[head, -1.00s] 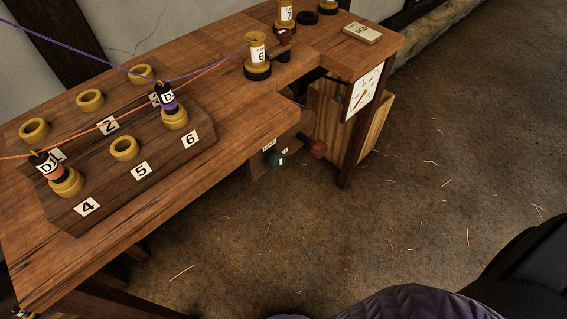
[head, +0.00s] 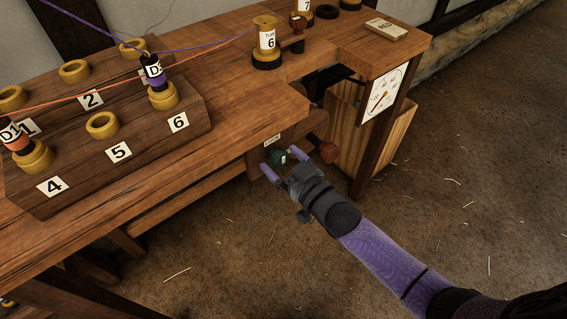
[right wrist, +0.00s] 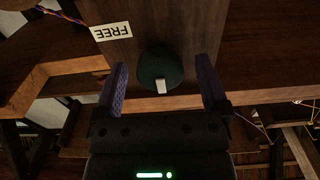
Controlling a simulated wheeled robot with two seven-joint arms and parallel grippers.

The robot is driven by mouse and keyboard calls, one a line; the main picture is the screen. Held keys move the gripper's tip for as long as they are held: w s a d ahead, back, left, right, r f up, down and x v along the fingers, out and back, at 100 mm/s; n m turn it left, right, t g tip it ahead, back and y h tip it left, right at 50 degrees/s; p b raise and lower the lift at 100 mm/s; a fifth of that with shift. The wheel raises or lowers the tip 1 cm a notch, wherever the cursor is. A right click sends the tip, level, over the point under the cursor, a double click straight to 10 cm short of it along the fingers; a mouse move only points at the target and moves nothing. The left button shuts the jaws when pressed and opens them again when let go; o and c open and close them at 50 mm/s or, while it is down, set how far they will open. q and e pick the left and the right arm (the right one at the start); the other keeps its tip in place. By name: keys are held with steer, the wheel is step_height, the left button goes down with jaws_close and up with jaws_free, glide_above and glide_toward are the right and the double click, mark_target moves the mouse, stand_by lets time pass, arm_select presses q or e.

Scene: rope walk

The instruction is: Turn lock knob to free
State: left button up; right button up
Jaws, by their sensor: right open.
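The lock knob (head: 279,156) is a green knob on the panel below the bench's front edge. In the right wrist view the dark green knob (right wrist: 160,66) has a white mark at its lower rim, pointing away from the FREE label (right wrist: 112,31). The label is beside the knob, to its upper left. My right gripper (head: 281,162) is open, with its purple fingers on either side of the knob. In the right wrist view the fingers (right wrist: 162,85) show gaps to the knob on both sides. My left gripper is not in view.
A reddish-brown knob (head: 327,153) is close to the right of the gripper. A dial gauge (head: 384,93) is on the bench's end, with a wooden box (head: 370,140) beneath. The bench (head: 215,90) carries yellow cups and bobbins with cords. The floor in front is clear.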

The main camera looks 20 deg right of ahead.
steer(key=c, duration=1.3)
steer(key=shift+o, duration=0.2)
